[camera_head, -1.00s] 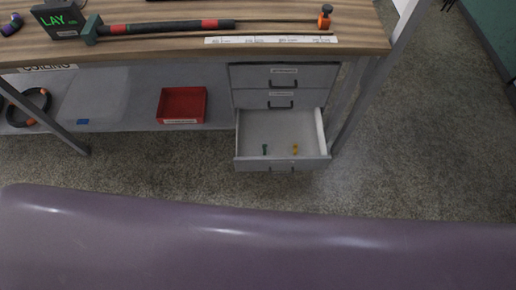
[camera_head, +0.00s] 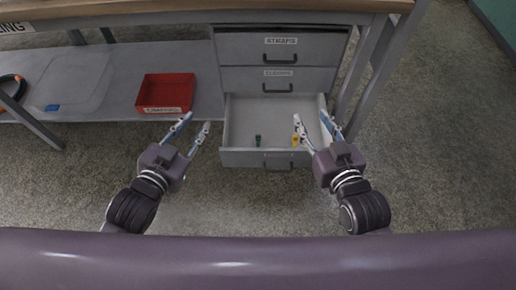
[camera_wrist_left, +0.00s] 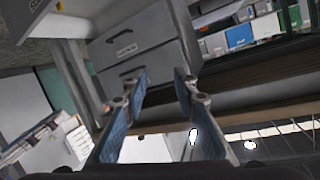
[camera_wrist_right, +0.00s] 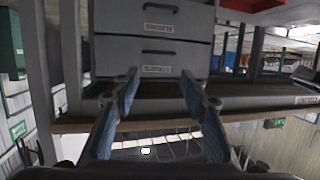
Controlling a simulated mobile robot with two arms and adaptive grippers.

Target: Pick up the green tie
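The small green tie (camera_head: 258,140) lies in the open bottom drawer (camera_head: 240,158), left of the middle. A small yellow tie (camera_head: 295,139) lies to its right in the same drawer. My left gripper (camera_head: 193,121) is open and empty, left of the drawer and apart from it. My right gripper (camera_head: 312,117) is open; its fingers overlap the drawer's right part in the head view, beside the yellow tie. No tie shows between the fingers in either the left wrist view (camera_wrist_left: 158,85) or the right wrist view (camera_wrist_right: 160,85).
Two closed drawers (camera_head: 283,47) sit above the open one. A red bin (camera_head: 165,92) stands on the lower shelf (camera_head: 205,85) to the left. The table top (camera_head: 180,7) overhangs the drawers, and a metal leg (camera_head: 375,75) stands at right.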

